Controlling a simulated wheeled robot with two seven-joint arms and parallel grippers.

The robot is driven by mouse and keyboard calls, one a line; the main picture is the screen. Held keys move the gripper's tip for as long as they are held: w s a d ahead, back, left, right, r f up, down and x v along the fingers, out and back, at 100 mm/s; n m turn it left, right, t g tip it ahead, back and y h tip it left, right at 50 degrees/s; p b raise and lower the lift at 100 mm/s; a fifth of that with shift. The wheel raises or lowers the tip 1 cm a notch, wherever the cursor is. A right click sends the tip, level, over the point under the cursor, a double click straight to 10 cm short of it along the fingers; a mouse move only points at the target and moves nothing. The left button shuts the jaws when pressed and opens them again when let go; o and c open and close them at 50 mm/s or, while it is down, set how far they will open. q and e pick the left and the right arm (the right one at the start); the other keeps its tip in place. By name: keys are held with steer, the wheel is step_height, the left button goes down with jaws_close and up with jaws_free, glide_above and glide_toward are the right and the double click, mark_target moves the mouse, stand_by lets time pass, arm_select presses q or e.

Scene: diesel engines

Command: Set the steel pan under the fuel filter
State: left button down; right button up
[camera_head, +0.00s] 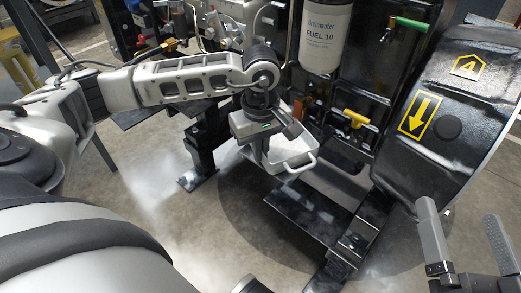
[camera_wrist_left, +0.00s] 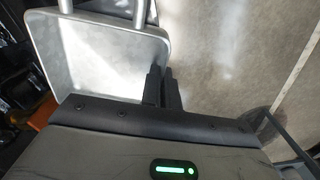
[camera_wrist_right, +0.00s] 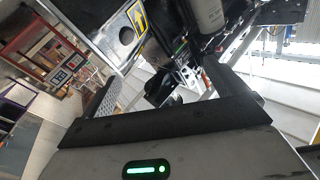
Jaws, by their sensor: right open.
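The steel pan (camera_head: 290,153), a shallow tray with bar handles, hangs above the floor near the middle of the head view. It fills the upper left of the left wrist view (camera_wrist_left: 95,55). My left gripper (camera_head: 291,132) has its fingers close together at the pan's rim, which they appear to pinch; the left wrist view shows this too (camera_wrist_left: 161,85). The fuel filter (camera_head: 325,35) is a white canister marked FUEL 10, above and right of the pan. My right gripper (camera_head: 459,214) is open and empty at the lower right, away from the pan.
A black fender-like cover (camera_head: 448,127) with a yellow arrow stands at the right. A yellow valve handle (camera_head: 351,118) and a green one (camera_head: 411,24) are near the filter. A black plate (camera_head: 310,212) lies below the pan. The concrete floor (camera_head: 190,240) is clear in front.

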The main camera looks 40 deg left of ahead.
arm_select(q)
steer(key=shift+f, duration=0.1)
steer(key=c, duration=1.7)
jaws_free()
